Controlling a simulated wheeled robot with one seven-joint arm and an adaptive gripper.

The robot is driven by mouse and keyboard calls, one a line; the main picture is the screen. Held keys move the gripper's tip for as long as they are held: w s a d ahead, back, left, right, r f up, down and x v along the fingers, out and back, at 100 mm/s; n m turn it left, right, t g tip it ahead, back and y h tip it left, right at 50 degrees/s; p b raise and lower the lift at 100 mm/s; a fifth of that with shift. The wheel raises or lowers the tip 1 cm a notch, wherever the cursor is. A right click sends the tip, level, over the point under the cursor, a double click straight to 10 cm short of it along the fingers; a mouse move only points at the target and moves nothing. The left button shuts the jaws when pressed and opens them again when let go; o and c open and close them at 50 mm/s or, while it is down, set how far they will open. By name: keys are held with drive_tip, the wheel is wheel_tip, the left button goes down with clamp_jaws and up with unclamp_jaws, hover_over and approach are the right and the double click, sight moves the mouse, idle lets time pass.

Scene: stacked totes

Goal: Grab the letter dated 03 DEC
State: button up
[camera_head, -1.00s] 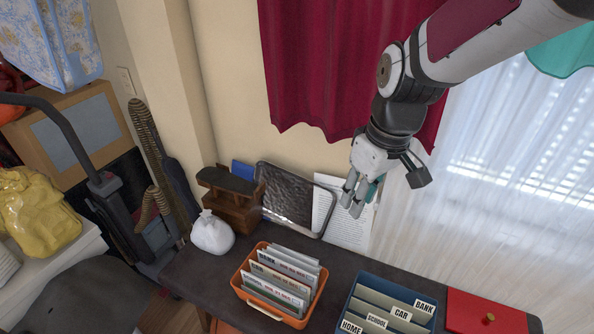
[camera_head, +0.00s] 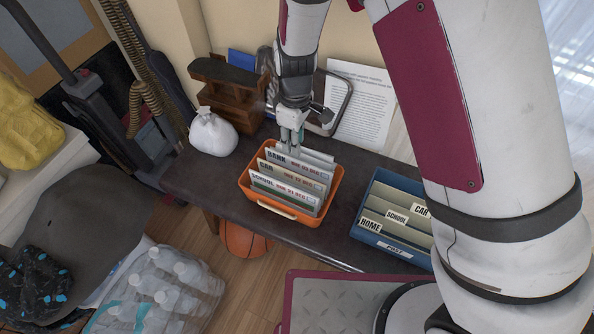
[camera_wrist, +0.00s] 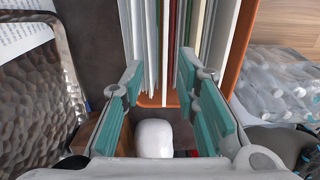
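The orange tote (camera_head: 245,182) on the dark table holds several upright letters. Behind the front letter, marked SCHOOL (camera_head: 283,188), stand one marked CAR (camera_head: 292,174) and one marked BANK (camera_head: 300,161). Their red dates are small; the BANK letter's seems to read 03 DEC, but I cannot be sure. My gripper (camera_head: 290,143) points down at the tote's back left, its fingertips by the letters' top edges. In the wrist view my gripper (camera_wrist: 160,85) is open, with teal pads apart and letter edges (camera_wrist: 172,45) showing between and beyond the tips. Whether it touches any letter is unclear.
A blue tote (camera_head: 375,238) with labelled dividers stands right of the orange one. A white bag (camera_head: 213,133), a wooden organiser (camera_head: 228,92) and a metal tray (camera_head: 338,100) are behind. A printed sheet (camera_head: 362,105) leans on the wall. A basketball (camera_head: 243,240) lies below.

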sight(298, 161)
drive_tip(key=shift+s+d+f+b, duration=0.15)
drive_tip(key=shift+f+b, duration=0.25)
drive_tip(key=shift+f, duration=0.9)
drive_tip(key=shift+s+d+f+b, duration=0.1)
drive_tip(key=shift+s+f+b, duration=0.2)
drive_tip(key=shift+f, duration=1.05)
drive_tip(key=shift+s+d+f+b, duration=0.1)
drive_tip(key=shift+f+b, duration=0.35)
drive_tip(key=shift+f, duration=0.85)
drive_tip(key=shift+c, duration=0.5)
clamp_jaws()
